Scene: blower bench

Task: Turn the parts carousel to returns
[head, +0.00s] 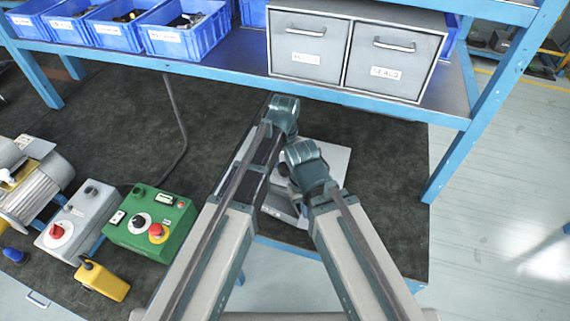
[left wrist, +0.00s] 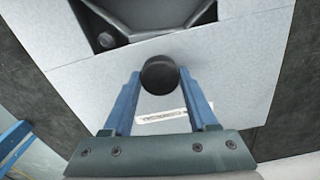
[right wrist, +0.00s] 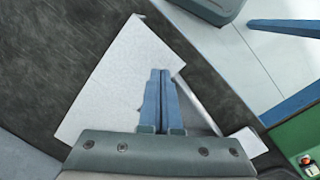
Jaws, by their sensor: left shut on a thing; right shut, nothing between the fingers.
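The parts carousel appears as a pale grey-white housing (head: 333,160) on the dark bench, largely covered by my arms in the head view. In the left wrist view its pale top (left wrist: 245,70) has a dark opening at the upper edge with part of a grey angular tray (left wrist: 140,22) inside. A round black knob (left wrist: 159,72) stands between the fingers of my left gripper (left wrist: 160,88), which is shut on it. A small label (left wrist: 172,115) by the knob is too blurred to read. My right gripper (right wrist: 160,78) is shut and empty above the housing's pale surface (right wrist: 105,90).
A blue shelf (head: 240,60) with blue bins (head: 187,40) and two grey drawers (head: 308,45) stands behind. A green control box (head: 150,222), a grey switch box (head: 78,222), a yellow pendant (head: 102,283) and a motor (head: 35,190) lie left. The bench right of the housing is clear.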

